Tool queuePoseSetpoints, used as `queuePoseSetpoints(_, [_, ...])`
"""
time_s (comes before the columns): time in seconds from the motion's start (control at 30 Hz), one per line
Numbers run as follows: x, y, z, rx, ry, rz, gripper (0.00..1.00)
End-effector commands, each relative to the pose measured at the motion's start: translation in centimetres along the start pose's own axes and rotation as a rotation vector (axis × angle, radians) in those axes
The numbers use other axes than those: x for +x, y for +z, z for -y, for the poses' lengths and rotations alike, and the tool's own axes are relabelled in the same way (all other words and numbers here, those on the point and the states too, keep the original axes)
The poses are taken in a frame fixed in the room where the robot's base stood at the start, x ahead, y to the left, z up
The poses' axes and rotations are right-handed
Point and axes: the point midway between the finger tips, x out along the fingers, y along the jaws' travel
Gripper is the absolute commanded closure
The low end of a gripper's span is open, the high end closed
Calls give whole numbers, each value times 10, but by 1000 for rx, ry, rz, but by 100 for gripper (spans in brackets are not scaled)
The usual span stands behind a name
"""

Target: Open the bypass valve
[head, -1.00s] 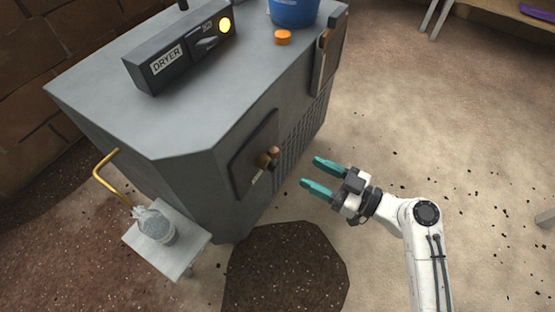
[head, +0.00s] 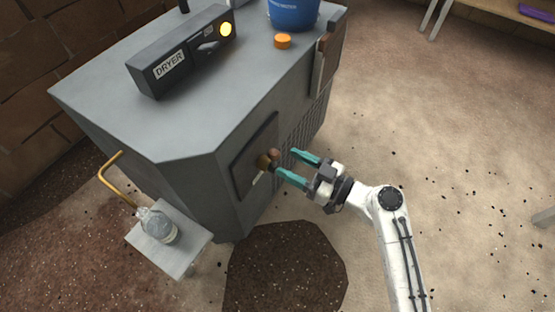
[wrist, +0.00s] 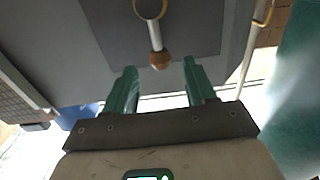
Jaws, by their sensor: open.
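The valve (head: 263,161) sits on a dark panel (head: 244,178) on the side of the grey cabinet. It has a brass hub, a short pale lever and a round brown knob (head: 274,153). In the wrist view the lever (wrist: 155,36) points toward me, with the knob (wrist: 159,60) at its end. My gripper (head: 286,162) is open and empty just right of the knob. In the wrist view my teal fingers (wrist: 160,72) stand either side of the knob's line, with the knob at about fingertip level. I cannot tell if either finger touches it.
The grey cabinet (head: 180,125) carries a DRYER box (head: 180,58) with a lit yellow lamp, an orange cap (head: 283,41) and a blue bucket (head: 293,12). A bottle (head: 157,225) stands on a small table (head: 178,257) below a brass pipe (head: 112,178). The floor right is open.

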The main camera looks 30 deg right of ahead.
Motion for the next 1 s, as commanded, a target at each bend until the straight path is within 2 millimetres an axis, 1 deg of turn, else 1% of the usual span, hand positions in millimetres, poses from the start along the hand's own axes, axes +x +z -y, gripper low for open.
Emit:
queuePoseSetpoints(0.27, [5, 0, 0, 0, -1, 0, 45])
queuePoseSetpoints(1.0, [38, 0, 0, 1, -1, 0, 45])
